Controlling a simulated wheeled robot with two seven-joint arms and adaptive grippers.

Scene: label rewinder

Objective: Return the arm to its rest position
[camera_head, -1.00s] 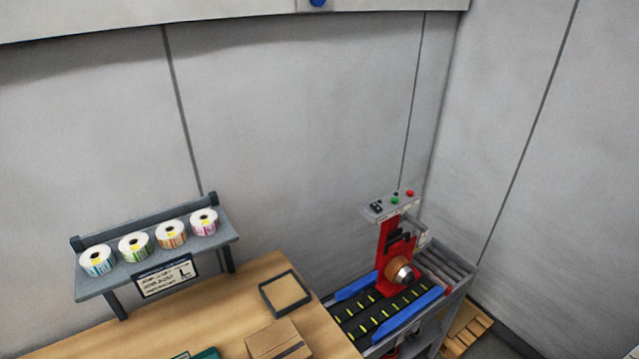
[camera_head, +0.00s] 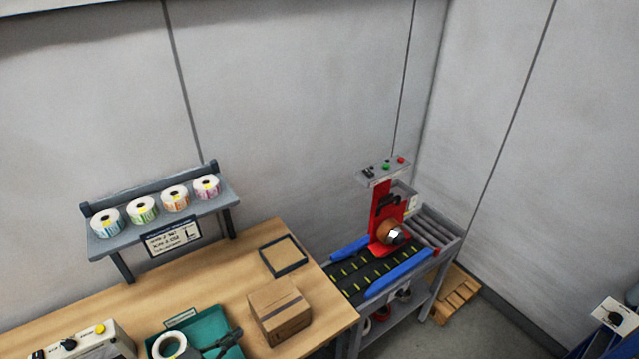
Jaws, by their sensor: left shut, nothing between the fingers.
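My right gripper is not in view. The red label rewinder (camera_head: 381,215) stands over the belt at the right, with a brown roll (camera_head: 388,231) on its spindle.
A cardboard box (camera_head: 279,310) and a dark-rimmed square tray (camera_head: 302,265) lie on the wooden table (camera_head: 215,282). A control box (camera_head: 85,342) is at lower left. A shelf (camera_head: 228,208) with several label rolls stands behind. A pallet (camera_head: 455,293) lies on the floor.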

